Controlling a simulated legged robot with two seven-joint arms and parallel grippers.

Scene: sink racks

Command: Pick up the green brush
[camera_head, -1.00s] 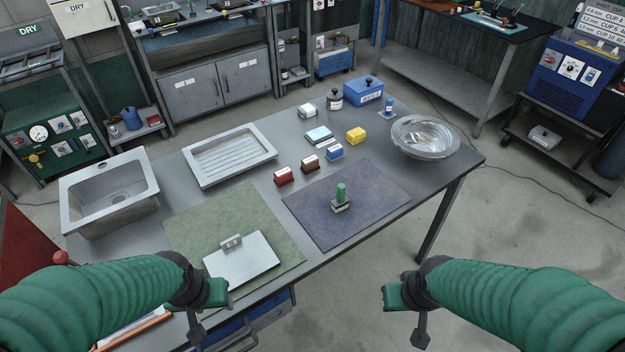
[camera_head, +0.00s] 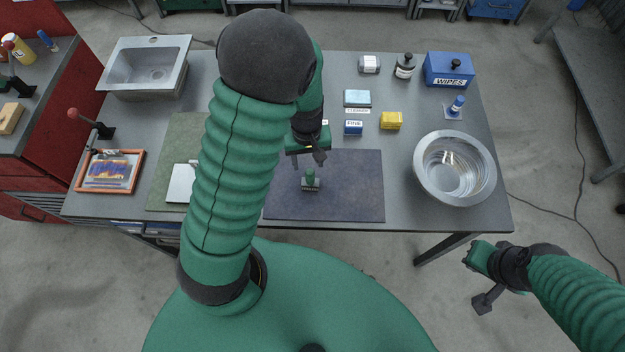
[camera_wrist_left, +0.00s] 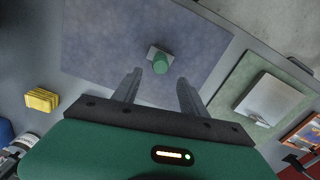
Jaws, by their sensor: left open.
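The green brush (camera_head: 310,177) stands upright on the purple mat (camera_head: 350,195), its green handle up and its dark base on the mat. My left gripper (camera_head: 308,155) is over the mat's back edge, just behind the brush in the head view. In the left wrist view the brush (camera_wrist_left: 160,61) shows beyond the two fingertips, nearer the left finger. The left gripper's fingers (camera_wrist_left: 158,87) are apart with nothing between them. My right gripper (camera_head: 481,278) is off the table's front edge at the right, away from the brush; its jaws are too small to judge.
A steel bowl (camera_head: 436,183), a yellow block (camera_head: 391,121), a blue block (camera_head: 353,128), a blue wipes box (camera_head: 448,70) and a sink (camera_head: 146,68) stand on the table. A green mat with a metal plate (camera_head: 181,184) lies left. My left arm hides the table's middle left.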

